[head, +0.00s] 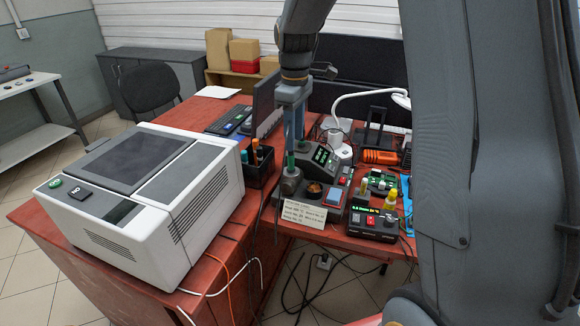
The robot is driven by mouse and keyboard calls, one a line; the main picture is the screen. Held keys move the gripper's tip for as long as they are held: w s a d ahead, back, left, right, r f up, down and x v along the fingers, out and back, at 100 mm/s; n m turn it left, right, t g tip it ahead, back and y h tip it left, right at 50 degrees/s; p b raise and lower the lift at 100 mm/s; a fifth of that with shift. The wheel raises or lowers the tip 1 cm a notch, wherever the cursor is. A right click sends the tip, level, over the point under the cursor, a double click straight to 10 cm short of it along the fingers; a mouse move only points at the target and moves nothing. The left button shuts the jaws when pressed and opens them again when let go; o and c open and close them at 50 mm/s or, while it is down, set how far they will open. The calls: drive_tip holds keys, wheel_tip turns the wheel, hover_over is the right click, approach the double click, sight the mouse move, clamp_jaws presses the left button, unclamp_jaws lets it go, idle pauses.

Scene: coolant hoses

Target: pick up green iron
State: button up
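A green-handled iron (291,160) stands upright in a grey holder (291,182) on the red desk, beside the soldering stations. My gripper (293,138) points down from above, just over the green handle in the picture. I cannot tell whether its fingers touch or surround the handle, or how far apart they are. The lower part of the iron is hidden in the holder.
A large white and grey machine (150,190) fills the left of the desk (225,262). A dark pen holder (258,168) stands left of the iron. A paper label (304,215), small control boxes (374,224) and a white lamp (337,130) crowd the area.

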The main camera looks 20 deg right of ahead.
sight(291, 154)
drive_tip(key=shift+w, duration=0.5)
drive_tip(key=shift+w+f+n, duration=0.1)
drive_tip(key=shift+f+n, duration=0.15)
drive_tip(key=shift+n, duration=0.05)
drive_tip(key=f+p, duration=0.2)
drive_tip(key=f, duration=0.5)
drive_tip(key=shift+a+f, duration=0.15)
drive_tip(key=shift+a, duration=0.05)
drive_tip(key=shift+c, duration=0.3)
clamp_jaws()
